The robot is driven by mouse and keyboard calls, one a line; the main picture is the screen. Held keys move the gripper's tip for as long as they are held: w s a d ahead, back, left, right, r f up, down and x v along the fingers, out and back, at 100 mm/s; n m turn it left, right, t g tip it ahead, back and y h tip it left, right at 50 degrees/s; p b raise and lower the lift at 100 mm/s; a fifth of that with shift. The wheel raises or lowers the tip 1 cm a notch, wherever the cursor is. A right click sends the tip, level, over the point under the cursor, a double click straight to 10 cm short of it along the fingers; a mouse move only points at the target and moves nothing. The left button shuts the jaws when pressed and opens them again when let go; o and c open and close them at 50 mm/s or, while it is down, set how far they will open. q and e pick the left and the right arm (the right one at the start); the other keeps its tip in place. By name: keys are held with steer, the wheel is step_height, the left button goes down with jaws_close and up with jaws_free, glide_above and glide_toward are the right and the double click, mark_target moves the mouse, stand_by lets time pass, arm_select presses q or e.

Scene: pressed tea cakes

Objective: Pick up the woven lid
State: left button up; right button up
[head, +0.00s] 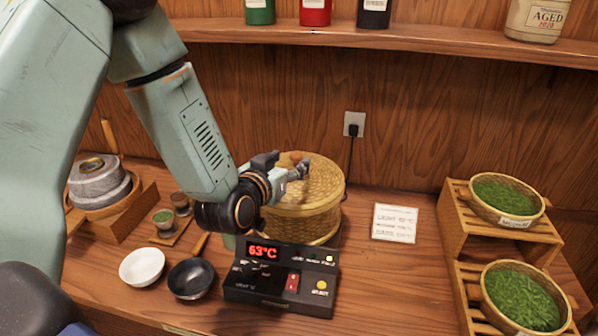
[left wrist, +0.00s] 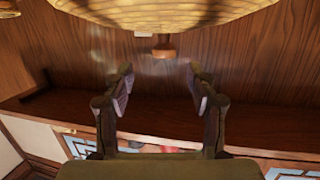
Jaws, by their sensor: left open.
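The round woven lid (head: 325,180) sits on a woven steamer basket (head: 310,226) behind the control box. A small brown knob (head: 296,155) stands on the lid's top. My left gripper (head: 287,166) is over the lid's near left part, close to the knob, and hides part of the lid. In the left wrist view the lid (left wrist: 165,12) fills the top edge, with its knob (left wrist: 164,47) between and beyond the spread fingers. The left gripper (left wrist: 162,77) is open and empty there. I cannot tell whether a finger touches the lid. My right gripper is not in view.
A control box (head: 280,279) reading 63°C stands in front of the basket. A white bowl (head: 142,266) and a black pan (head: 191,279) lie to its left, a stone press (head: 98,182) farther left. A card (head: 395,223) and a rack (head: 458,235) with leaf baskets are right.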

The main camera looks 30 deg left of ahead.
mark_target(296, 155)
arm_select(q)
steer(key=shift+w+a+f, duration=0.15)
steer(key=shift+w+f, duration=0.05)
steer(key=shift+w, duration=0.25)
steer(key=shift+w+a+f, duration=0.15)
steer(key=shift+w, duration=0.25)
steer(key=w, duration=0.2)
steer(key=w+p, duration=0.1)
steer(key=shift+w+f, duration=0.15)
steer(key=shift+f, duration=0.15)
steer(key=shift+w+a+f, duration=0.25)
steer(key=shift+w, duration=0.3)
steer(key=shift+s+d+r, duration=0.15)
steer(key=shift+s+r, duration=0.05)
steer(key=c, duration=0.6)
steer(key=shift+f, duration=0.15)
jaws_close()
